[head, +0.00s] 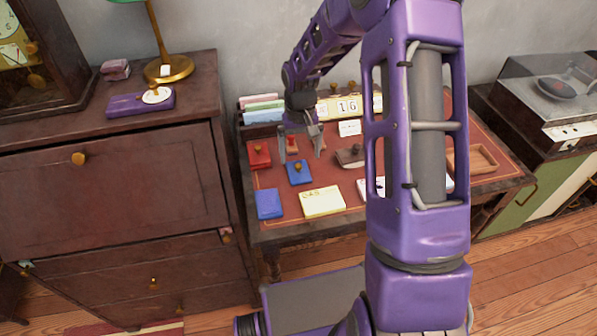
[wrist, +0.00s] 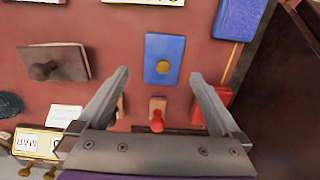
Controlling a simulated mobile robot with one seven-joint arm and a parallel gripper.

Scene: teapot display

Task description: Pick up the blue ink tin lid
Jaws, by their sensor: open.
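The blue ink tin lid (head: 299,173), a blue rectangle with a round brass knob, lies on the red desk top. In the wrist view the blue lid (wrist: 155,75) is at upper centre, knob uncovered. My gripper (head: 301,152) is open and empty, above the desk near the lid, fingers pointing down. In the wrist view the fingertips of my gripper (wrist: 161,75) lie to either side of the lid's near edge, not touching the knob. A plain blue block (head: 268,204) without a knob lies nearer the desk's front left corner; it also shows in the wrist view (wrist: 239,17).
A red tin with a knob (head: 259,154) lies left of the lid. A small red-handled stamp (wrist: 157,115) stands between the fingers in the wrist view. A dark-knobbed blotter (wrist: 54,64) and a cream pad (head: 323,201) are nearby. A calendar (head: 345,107) stands behind.

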